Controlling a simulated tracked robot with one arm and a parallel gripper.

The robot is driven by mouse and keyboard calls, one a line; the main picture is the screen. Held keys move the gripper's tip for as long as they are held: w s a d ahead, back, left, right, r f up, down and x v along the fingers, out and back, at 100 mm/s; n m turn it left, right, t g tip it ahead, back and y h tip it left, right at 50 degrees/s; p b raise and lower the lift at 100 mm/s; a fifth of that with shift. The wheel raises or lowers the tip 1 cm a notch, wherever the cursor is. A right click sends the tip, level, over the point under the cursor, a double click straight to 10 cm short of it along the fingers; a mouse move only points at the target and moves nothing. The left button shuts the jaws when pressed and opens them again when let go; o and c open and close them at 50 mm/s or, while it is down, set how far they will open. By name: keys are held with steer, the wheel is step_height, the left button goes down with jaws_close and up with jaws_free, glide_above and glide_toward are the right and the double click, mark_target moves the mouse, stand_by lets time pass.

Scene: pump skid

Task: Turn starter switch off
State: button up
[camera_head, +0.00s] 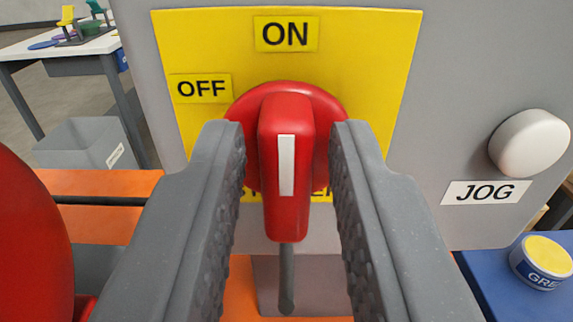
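The starter switch is a red rotary handle (287,205) with a white stripe, on a round red base, mounted on a yellow plate (375,55) on a grey panel. The handle stands upright, in line with the ON label (286,34) above it. The OFF label (200,88) is at the upper left of the switch. My gripper (288,150) is open, with one finger on each side of the handle. A gap shows between the handle and each finger. The fingers hide part of the plate and its lower label.
A white JOG button (529,143) is on the panel to the right, above its JOG label (486,192). A large red round thing (30,240) is close at the left edge. A yellow-topped grease can (543,262) stands on a blue surface at lower right.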

jaws_close()
steer(key=shift+d, duration=0.15)
steer(key=shift+f, duration=0.1)
steer(key=shift+f+n+b, duration=0.2)
steer(key=shift+n+b, duration=0.6)
steer(key=shift+b, duration=0.4)
steer(key=n+b, duration=0.1)
steer(key=b, duration=0.1)
steer(key=n+b, duration=0.2)
steer(key=shift+a+f+n, duration=0.1)
steer(key=shift+a+n, duration=0.2)
steer(key=shift+a, duration=0.05)
steer(key=n+b, duration=0.6)
steer(key=b, duration=0.1)
steer(key=f+n+b, duration=0.1)
steer(key=n+b, duration=0.2)
steer(key=shift+a+n, duration=0.4)
steer(key=shift+a+f+n+b, duration=0.1)
steer(key=shift+n+b, duration=1.3)
steer(key=shift+b, duration=0.15)
